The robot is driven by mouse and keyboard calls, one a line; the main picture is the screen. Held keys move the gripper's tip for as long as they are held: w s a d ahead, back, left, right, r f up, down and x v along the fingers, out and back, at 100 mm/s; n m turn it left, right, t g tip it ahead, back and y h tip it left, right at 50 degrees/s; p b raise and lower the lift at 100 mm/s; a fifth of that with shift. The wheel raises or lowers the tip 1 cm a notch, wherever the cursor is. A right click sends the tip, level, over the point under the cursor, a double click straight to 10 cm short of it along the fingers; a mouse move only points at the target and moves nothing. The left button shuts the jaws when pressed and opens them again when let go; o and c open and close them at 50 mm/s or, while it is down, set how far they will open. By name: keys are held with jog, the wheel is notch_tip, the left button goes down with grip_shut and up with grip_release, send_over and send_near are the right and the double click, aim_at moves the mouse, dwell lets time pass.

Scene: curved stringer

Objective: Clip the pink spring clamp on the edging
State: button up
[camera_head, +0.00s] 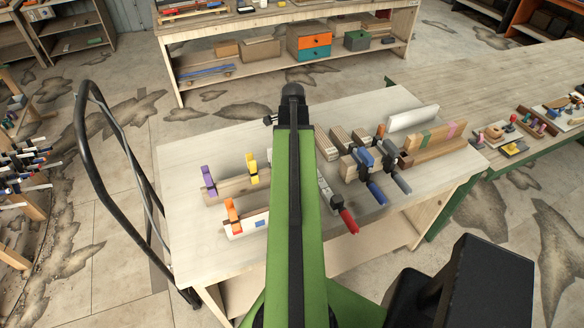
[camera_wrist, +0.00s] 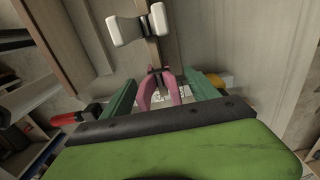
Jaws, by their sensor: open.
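The pink spring clamp (camera_wrist: 160,88) is in the wrist view, between the two green fingers of my gripper (camera_wrist: 160,92). The fingers are open, one on each side of the clamp, and I cannot tell whether either touches it. The clamp's far end meets a thin wooden strip (camera_wrist: 153,52); I cannot tell whether this strip is the edging or whether the clamp grips it. In the head view my green arm hides the gripper and the pink clamp.
On the workbench (camera_head: 190,150), purple (camera_head: 208,180) and yellow (camera_head: 252,168) clamps sit on a wooden rail, and an orange clamp (camera_head: 232,214) on a pale one. Bar clamps (camera_head: 375,170) and wood blocks crowd the right side. A red-handled tool (camera_head: 348,220) lies near my arm.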

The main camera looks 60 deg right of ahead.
jog(key=shift+r, duration=0.1)
jog(key=shift+c, duration=0.3)
grip_shut()
